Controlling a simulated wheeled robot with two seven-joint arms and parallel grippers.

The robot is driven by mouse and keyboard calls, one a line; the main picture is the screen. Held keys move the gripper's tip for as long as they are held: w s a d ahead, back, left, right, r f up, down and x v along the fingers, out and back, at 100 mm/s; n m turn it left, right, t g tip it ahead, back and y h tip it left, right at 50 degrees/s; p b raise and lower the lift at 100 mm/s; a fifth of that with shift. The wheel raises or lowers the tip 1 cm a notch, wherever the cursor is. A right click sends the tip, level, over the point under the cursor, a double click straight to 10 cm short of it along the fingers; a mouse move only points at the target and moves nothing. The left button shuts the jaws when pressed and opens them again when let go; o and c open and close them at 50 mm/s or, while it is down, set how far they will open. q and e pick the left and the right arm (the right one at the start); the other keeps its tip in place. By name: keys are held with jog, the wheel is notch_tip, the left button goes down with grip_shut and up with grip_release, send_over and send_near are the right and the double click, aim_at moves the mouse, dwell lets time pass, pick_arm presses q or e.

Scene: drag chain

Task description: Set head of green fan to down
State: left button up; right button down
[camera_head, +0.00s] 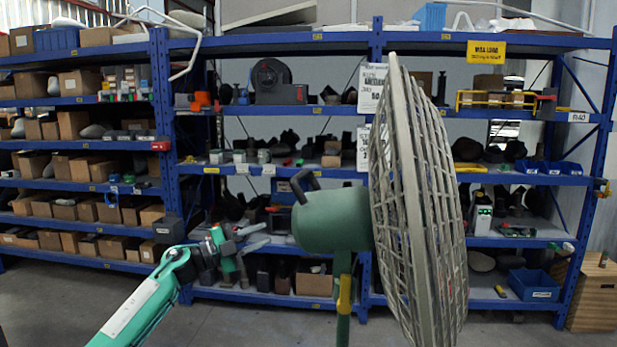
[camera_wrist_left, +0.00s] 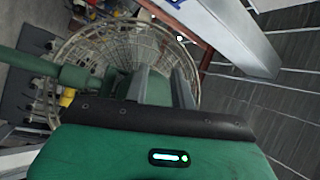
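The fan has a green motor housing (camera_head: 332,221) and a round grey wire cage (camera_head: 420,210) facing right. The cage looks nearly upright, its top leaning slightly left toward the housing. A dark knob (camera_head: 304,186) stands on the housing, and a green pole (camera_head: 343,300) with a yellow part (camera_head: 345,293) supports it. My left gripper (camera_head: 262,238) is left of the housing, apart from it, with its fingers spread and nothing between them. In the left wrist view, the wire cage (camera_wrist_left: 75,60) lies beyond the open left fingers (camera_wrist_left: 160,85). My right gripper is not in view.
Blue shelving racks (camera_head: 377,110) with boxes and parts stand behind the fan. A blue bin (camera_head: 533,285) sits low at the right, beside a wooden cabinet (camera_head: 596,292). The grey floor (camera_head: 250,325) shows free room in front of the racks.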

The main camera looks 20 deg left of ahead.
aim_at(305, 174)
pick_arm(q)
jog(key=s+d+r+m+g, duration=0.1)
jog(key=s+r+m+g, duration=0.2)
jog(key=r, duration=0.5)
jog(key=s+d+r+m+g, duration=0.1)
jog(key=s+r+m, duration=0.2)
jog(key=s+r, duration=0.4)
jog(key=p+x, duration=0.1)
jog(key=x, duration=0.3)
jog(key=r+p+x, duration=0.1)
jog(key=p+x, duration=0.1)
jog(key=x, duration=0.3)
jog(key=w+p+x, duration=0.1)
jog(key=x, duration=0.3)
jog(key=shift+a+r, duration=0.15)
jog(key=shift+r, duration=0.2)
jog(key=shift+w+d+f, duration=0.1)
jog(key=shift+w+d, duration=0.1)
jog(key=shift+d, duration=0.15)
grip_shut()
